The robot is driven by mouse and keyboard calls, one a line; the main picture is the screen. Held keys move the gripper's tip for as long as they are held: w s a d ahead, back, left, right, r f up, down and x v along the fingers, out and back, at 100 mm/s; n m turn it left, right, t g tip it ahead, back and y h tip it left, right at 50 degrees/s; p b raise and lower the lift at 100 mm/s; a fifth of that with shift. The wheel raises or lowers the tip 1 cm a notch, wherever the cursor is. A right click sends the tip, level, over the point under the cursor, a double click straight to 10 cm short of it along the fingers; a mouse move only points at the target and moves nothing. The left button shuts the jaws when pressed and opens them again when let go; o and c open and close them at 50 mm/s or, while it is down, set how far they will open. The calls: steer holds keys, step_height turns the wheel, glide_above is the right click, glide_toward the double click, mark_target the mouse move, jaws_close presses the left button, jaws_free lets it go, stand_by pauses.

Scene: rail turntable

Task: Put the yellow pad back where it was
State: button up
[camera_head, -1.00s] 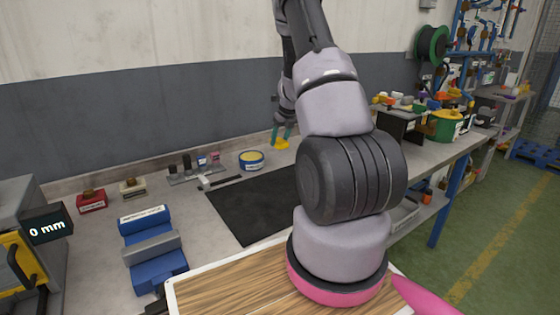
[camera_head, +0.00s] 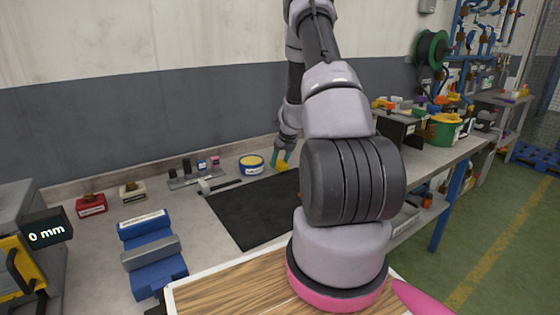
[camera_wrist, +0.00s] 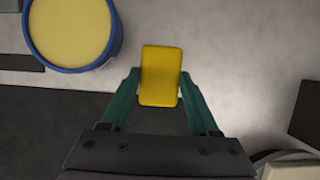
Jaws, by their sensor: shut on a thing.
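The yellow pad (camera_wrist: 160,75) is a small rounded block held between the teal fingers of my gripper (camera_wrist: 159,92) in the wrist view. In the head view the pad (camera_head: 282,167) shows at the fingertips of my gripper (camera_head: 281,160), near the back edge of the black mat (camera_head: 242,216). It is just right of a blue round tin with a yellow top (camera_head: 251,166). My gripper is shut on the pad. I cannot tell whether the pad touches the bench. The mat's right part is hidden behind my arm.
A grey rack (camera_head: 183,182) with small blocks stands left of the tin, and a hammer-like tool (camera_head: 218,186) lies in front of it. A red block (camera_head: 91,205) and a blue fixture (camera_head: 150,255) sit further left. A wooden board (camera_head: 225,290) is in front. The mat's visible part is clear.

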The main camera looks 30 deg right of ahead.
steer(key=shift+f, duration=0.15)
steer(key=o, duration=1.3)
